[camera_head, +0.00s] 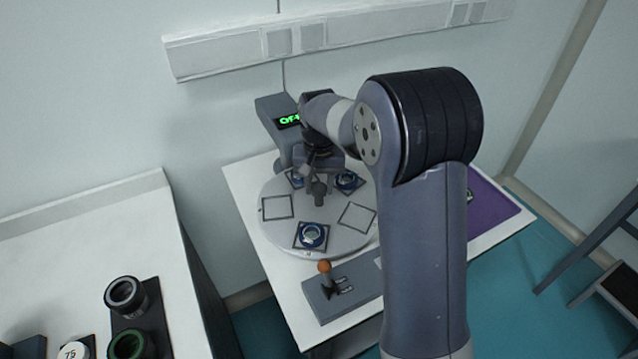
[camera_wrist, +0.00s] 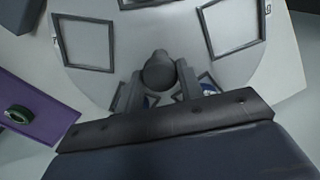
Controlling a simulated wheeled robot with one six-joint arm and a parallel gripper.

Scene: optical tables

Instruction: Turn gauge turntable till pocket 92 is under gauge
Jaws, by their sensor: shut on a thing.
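The gauge turntable (camera_head: 285,229) is a round grey disc on the white table. It bears square-framed pockets; an empty one (camera_head: 277,207) is at the left, and one at the front holds a blue-ringed part (camera_head: 312,235). Two more blue parts sit near the gauge. The gauge (camera_head: 272,112) stands behind the disc with a green display, partly hidden by my arm. My gripper (camera_head: 319,178) is shut on the turntable's central knob (camera_head: 319,194). In the wrist view, the fingers (camera_wrist: 158,84) flank the dark knob (camera_wrist: 158,68). I cannot read the pocket numbers.
A grey box (camera_head: 318,305) with an orange-tipped lever (camera_head: 325,267) sits before the disc. A purple mat (camera_head: 490,214) lies at the right. The left table (camera_head: 165,215) bears dark and green-ringed cylinders and a round piece marked 75. A wall stands close behind.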

